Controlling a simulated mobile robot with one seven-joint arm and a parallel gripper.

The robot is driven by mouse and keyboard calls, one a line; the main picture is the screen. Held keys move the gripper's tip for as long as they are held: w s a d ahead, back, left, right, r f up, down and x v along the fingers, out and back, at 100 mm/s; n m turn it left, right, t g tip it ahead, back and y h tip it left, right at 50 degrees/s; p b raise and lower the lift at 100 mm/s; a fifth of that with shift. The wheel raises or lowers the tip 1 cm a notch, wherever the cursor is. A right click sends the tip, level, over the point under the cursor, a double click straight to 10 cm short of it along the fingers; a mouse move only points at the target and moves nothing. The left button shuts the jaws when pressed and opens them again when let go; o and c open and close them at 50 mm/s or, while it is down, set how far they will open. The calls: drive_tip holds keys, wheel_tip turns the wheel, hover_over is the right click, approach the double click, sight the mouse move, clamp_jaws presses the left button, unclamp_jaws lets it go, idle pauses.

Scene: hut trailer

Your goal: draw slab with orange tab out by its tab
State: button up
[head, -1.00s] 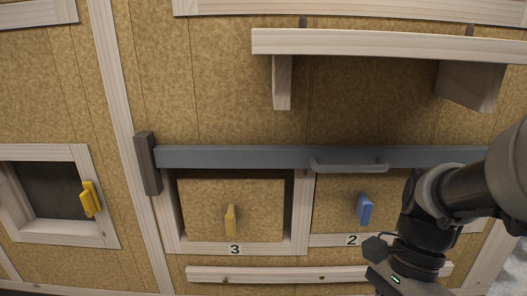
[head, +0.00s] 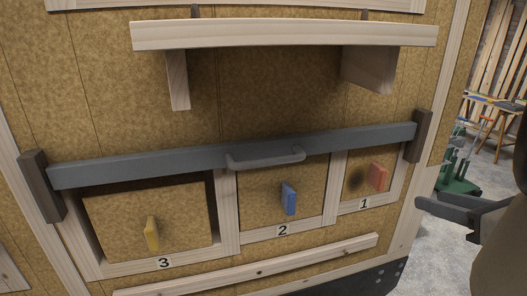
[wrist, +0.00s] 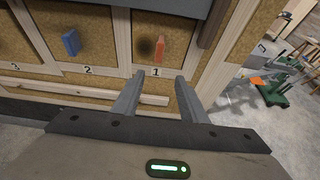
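The slab with the orange tab sits in the right-hand opening marked 1, its tan face (head: 356,190) bearing a dark round smudge. Its tab (head: 377,177) looks red-orange in the head view and orange in the wrist view (wrist: 160,49). A grey bar (head: 330,142) with a handle crosses in front of the slabs' top edges, between two dark brackets. My gripper (wrist: 156,84) is open and empty. Its fingers point toward the wall below opening 1, apart from the tab. In the head view its fingers show at the right, beside the wall.
A slab with a blue tab (head: 289,198) is in opening 2, and one with a yellow tab (head: 152,233) sits tilted in opening 3. A wooden shelf (head: 280,33) juts out above. A wooden rail (head: 255,268) runs below. Open floor (head: 440,240) lies right of the wall.

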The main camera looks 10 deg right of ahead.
sight(382, 186)
drive_tip(key=b+x, duration=0.6)
drive_tip(key=x, duration=1)
drive_tip(key=shift+a+f, duration=0.15)
drive_tip(key=shift+f, duration=0.05)
drive_tip(key=shift+w+f, duration=0.15)
drive_tip(key=shift+w, duration=0.35)
drive_tip(key=c, duration=0.9)
clamp_jaws()
drive_tip(key=shift+s, duration=0.1)
drive_tip(key=s, duration=0.7)
drive_tip(key=shift+s+d, duration=0.15)
drive_tip(key=shift+d, duration=0.1)
